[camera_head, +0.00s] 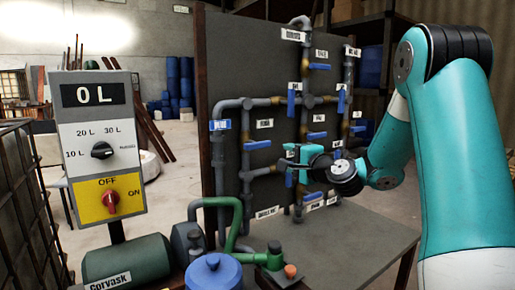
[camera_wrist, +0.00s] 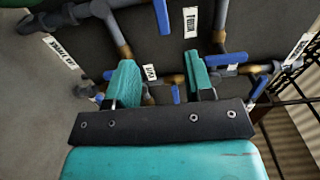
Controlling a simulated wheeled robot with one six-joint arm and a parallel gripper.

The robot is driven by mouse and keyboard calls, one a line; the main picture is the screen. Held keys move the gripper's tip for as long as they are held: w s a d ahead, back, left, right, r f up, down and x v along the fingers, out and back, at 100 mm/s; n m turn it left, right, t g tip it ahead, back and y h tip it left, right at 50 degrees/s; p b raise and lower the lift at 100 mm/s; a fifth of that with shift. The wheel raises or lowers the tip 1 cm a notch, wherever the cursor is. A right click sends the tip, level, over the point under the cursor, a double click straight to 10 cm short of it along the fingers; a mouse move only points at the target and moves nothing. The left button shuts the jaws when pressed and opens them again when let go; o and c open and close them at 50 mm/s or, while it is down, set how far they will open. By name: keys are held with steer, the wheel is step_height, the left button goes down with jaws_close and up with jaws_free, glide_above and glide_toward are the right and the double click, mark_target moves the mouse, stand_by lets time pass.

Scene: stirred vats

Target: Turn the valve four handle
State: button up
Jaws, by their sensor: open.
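A dark panel (camera_head: 265,80) carries grey pipes with several blue valve handles. Handles show at the top (camera_head: 320,66), in the middle (camera_head: 291,103) and at the left (camera_head: 257,144). I cannot tell for certain which handle is valve four; the labels are small. My gripper (camera_head: 292,156) is in front of the lower middle of the panel, hiding part of the pipes. In the wrist view my gripper (camera_wrist: 161,80) is open, with two teal fingers apart. A small blue handle (camera_wrist: 176,94) shows between the fingers; contact cannot be told. Another blue handle (camera_wrist: 161,16) lies beyond them.
A grey table (camera_head: 350,235) stands below the panel. A control box (camera_head: 98,150) reading 0 L is at the left, near a green pump (camera_head: 130,265) and a blue-lidded vessel (camera_head: 213,272). Wire mesh (camera_head: 30,200) stands at the far left.

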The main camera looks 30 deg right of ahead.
mark_target(259, 146)
steer(key=w+p, duration=0.1)
steer(key=w, duration=0.4)
steer(key=w+p, duration=0.2)
steer(key=w, duration=0.3)
steer(key=w+p, duration=0.2)
steer(key=w, duration=0.4)
steer(key=shift+a, duration=0.4)
jaws_close()
